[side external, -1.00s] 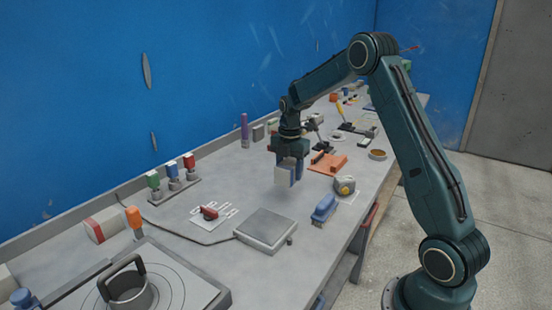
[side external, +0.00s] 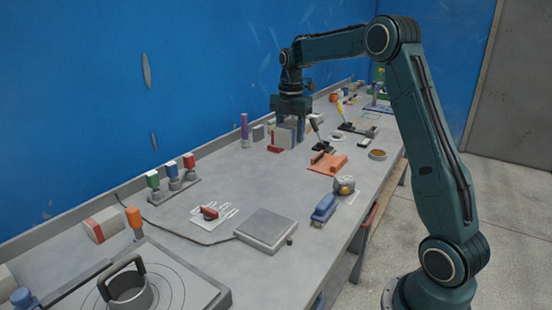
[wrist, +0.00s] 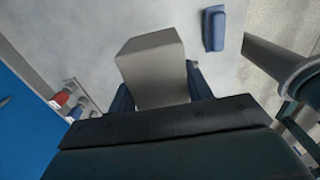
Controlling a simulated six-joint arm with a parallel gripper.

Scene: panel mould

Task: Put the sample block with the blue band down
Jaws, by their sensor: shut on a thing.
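The sample block (wrist: 152,70) shows as a plain grey block in the wrist view, held between the two blue fingers of my gripper (wrist: 160,95). No blue band shows on the faces in view. In the side external view my gripper (side external: 291,125) points down over the back part of the bench, shut on the grey block (side external: 285,136). The block is low there, close to the bench top; I cannot tell whether it touches.
An orange tray (side external: 327,163) lies to the right. A flat grey plate (side external: 265,230) is nearer. Bare bench (side external: 235,172) lies between.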

